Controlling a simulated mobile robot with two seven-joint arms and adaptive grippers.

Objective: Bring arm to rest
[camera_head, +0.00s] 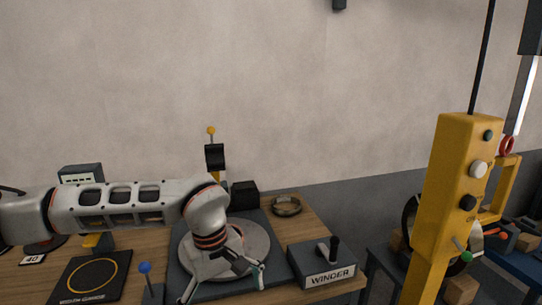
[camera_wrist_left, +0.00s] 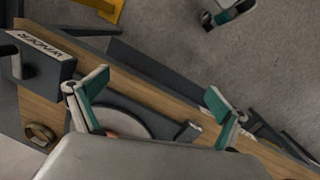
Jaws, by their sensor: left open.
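My left arm (camera_head: 115,205) reaches in from the left over the workbench. My left gripper (camera_head: 226,284) points down over the grey round plate (camera_head: 262,238) of the winder. Its two fingers are spread and nothing shows between them. In the left wrist view the open fingers (camera_wrist_left: 158,84) stand apart above the bench edge, with part of the round plate (camera_wrist_left: 135,122) behind them. I cannot tell the exact height of the gripper above the plate.
The WINDER box (camera_head: 322,266) with its black lever stands right of the plate. A coil ring (camera_head: 287,207) lies behind it. A blue-knobbed lever (camera_head: 146,268) and a black scale pad (camera_head: 92,277) are at left.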

